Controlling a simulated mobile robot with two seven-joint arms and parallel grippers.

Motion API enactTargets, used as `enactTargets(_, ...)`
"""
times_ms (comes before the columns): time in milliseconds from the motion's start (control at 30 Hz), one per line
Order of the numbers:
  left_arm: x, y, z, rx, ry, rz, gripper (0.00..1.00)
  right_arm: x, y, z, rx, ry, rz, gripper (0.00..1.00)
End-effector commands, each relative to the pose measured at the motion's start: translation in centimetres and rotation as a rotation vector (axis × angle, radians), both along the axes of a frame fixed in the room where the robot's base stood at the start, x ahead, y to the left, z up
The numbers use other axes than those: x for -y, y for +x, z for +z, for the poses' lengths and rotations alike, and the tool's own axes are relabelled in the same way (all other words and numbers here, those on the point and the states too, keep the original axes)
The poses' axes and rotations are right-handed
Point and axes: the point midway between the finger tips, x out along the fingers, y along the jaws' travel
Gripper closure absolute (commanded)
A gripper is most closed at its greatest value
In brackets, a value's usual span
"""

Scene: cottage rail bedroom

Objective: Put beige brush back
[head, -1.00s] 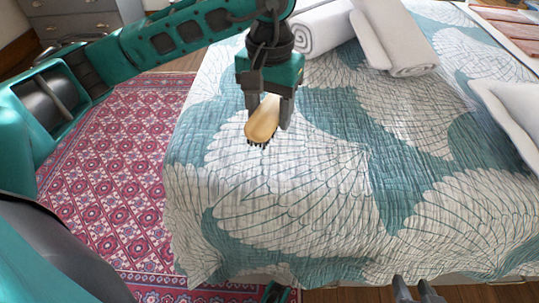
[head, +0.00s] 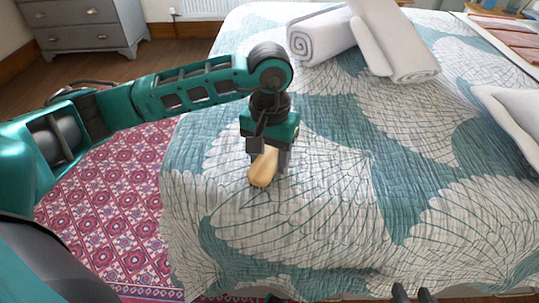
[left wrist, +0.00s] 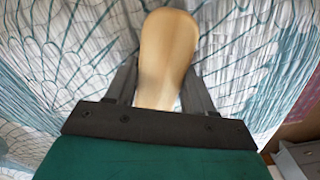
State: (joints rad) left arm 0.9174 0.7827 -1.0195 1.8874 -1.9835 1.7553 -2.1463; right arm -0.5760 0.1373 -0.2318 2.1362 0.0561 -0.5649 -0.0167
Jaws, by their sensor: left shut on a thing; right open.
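The beige brush (head: 263,168) is in my left gripper (head: 268,160), over the left part of the bed. My left gripper is shut on it, with the rounded end pointing toward the front. In the left wrist view the brush (left wrist: 167,55) shows its smooth beige back between the two fingers of the gripper (left wrist: 160,90). Its bristles are hidden, and I cannot tell whether it touches the quilt. My right gripper (head: 412,294) shows only at the bottom edge of the head view, its fingers apart and empty, in front of the bed.
The bed's teal and white quilt (head: 350,215) is clear around the brush. Rolled white towels (head: 322,42) lie at the back, and a white pillow (head: 512,115) at the right. A patterned red rug (head: 110,215) is left of the bed. A grey dresser (head: 85,28) stands behind.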

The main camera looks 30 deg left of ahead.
Motion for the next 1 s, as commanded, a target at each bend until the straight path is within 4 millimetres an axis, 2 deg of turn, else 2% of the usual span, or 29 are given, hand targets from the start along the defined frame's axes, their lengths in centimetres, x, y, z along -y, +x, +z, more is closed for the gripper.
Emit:
enactTargets(100,0.0,0.0,-0.5,0.001,0.0,0.0,0.75,0.0,0.0,-0.5,-0.001,-0.001,0.002,0.57)
enactTargets(133,0.0,0.0,-0.3,0.0,0.0,0.0,0.44,0.0,0.0,-0.3,-0.002,-0.001,0.003,0.57)
enactTargets(367,0.0,0.0,-0.3,0.0,0.0,0.0,0.22,0.0,0.0,-0.2,0.001,-0.001,0.003,0.57)
enactTargets(600,0.0,0.0,-0.2,0.0,0.0,0.0,0.21,0.0,0.1,0.0,0.002,-0.001,0.003,0.57)
enactTargets(733,0.0,0.0,0.5,0.0,0.0,0.001,0.21,0.0,0.1,0.6,0.007,0.0,0.001,0.57)
enactTargets(867,0.0,0.1,2.9,0.004,0.0,0.001,0.21,0.1,0.2,1.2,0.017,0.0,-0.001,0.57)
enactTargets(1000,0.0,0.1,6.1,0.005,-0.001,0.0,0.21,0.5,0.2,1.6,0.016,-0.007,-0.007,0.57)
